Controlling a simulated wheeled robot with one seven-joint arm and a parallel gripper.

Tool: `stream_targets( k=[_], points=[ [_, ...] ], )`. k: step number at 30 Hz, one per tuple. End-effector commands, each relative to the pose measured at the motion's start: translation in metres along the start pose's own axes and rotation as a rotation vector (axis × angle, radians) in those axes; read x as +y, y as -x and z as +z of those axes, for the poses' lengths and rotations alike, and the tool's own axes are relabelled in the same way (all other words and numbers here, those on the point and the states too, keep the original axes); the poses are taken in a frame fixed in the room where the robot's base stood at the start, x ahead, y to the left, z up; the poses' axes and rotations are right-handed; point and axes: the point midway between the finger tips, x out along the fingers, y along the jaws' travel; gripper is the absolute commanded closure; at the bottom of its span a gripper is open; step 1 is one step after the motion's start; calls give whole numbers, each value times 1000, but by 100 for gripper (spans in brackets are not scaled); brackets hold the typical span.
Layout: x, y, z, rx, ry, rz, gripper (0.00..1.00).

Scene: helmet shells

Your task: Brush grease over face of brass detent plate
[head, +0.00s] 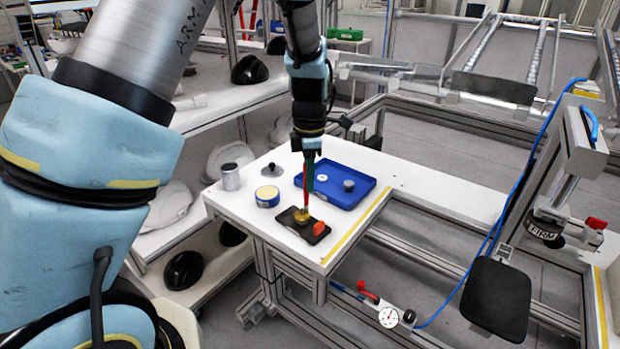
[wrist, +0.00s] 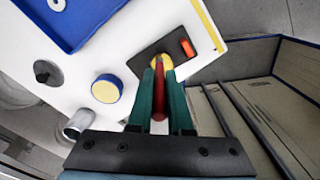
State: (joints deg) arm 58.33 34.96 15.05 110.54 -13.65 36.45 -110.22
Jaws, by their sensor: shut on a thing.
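My gripper (head: 308,178) points down over the white table, its green fingers shut on the red handle of a brush (head: 306,190). The brush handle also shows between the fingers in the wrist view (wrist: 159,95). The brush tip is at the round brass detent plate (head: 301,215), which sits on a dark base (head: 318,232). The brass face shows as a yellow disc in the wrist view (wrist: 163,62), partly hidden by the brush and fingers. I cannot tell whether bristles touch it. An orange-red block (head: 319,229) sits on the same base beside the brass plate.
A blue tray (head: 355,199) holding small round parts lies behind. A blue tin with a yellow top (head: 267,196), a grey cylinder (head: 231,177) and a dark disc with a knob (head: 271,170) stand to the left. A yellow strip (head: 350,238) marks the table's right edge.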

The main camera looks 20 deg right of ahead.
Motion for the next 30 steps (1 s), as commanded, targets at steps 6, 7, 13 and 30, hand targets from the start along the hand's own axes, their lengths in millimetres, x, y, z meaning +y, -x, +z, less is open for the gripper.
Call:
stream_targets(
  k=[6, 7, 13, 30],
  points=[
    [5, 2, -3, 0, 1, 0, 100],
    [5, 1, -3, 0, 1, 0, 100],
    [7, 1, -7, 1, 2, 0, 100],
    [6, -1, -18, 2, 1, -2, 100]
  ],
)
